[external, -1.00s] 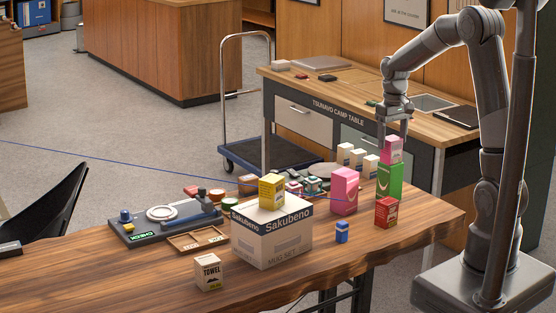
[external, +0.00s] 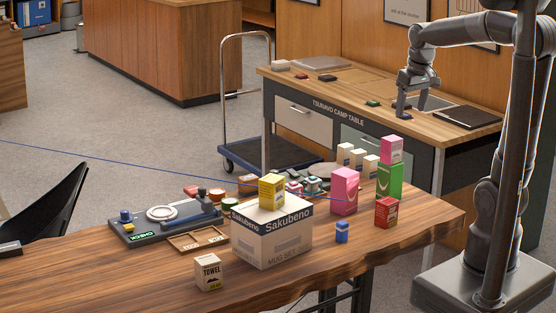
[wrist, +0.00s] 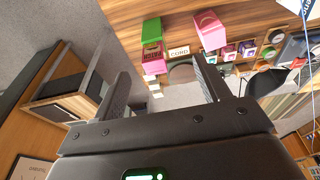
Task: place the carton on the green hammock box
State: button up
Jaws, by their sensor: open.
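A small pink carton (external: 391,149) sits on top of the upright green hammock box (external: 388,181) at the right end of the wooden table. In the wrist view, which looks upside down, the pink carton (wrist: 153,62) and the green box (wrist: 151,31) show together between my fingers, at some distance. My gripper (external: 413,109) is open and empty, above and behind the stack in the external view and apart from it.
A taller pink box (external: 344,191) stands left of the green box, and a red box (external: 386,212) stands in front. A large white Sakubeno carton (external: 272,241) bears a yellow box (external: 272,191). A small blue box (external: 342,232) stands nearby. The camp table (external: 335,108) is behind.

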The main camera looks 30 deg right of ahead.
jog(key=s+a+f+t, duration=0.1)
jog(key=s+a+t, duration=0.1)
jog(key=s, duration=1.1)
jog(key=shift+a+t, duration=0.35)
jog(key=shift+t, duration=0.25)
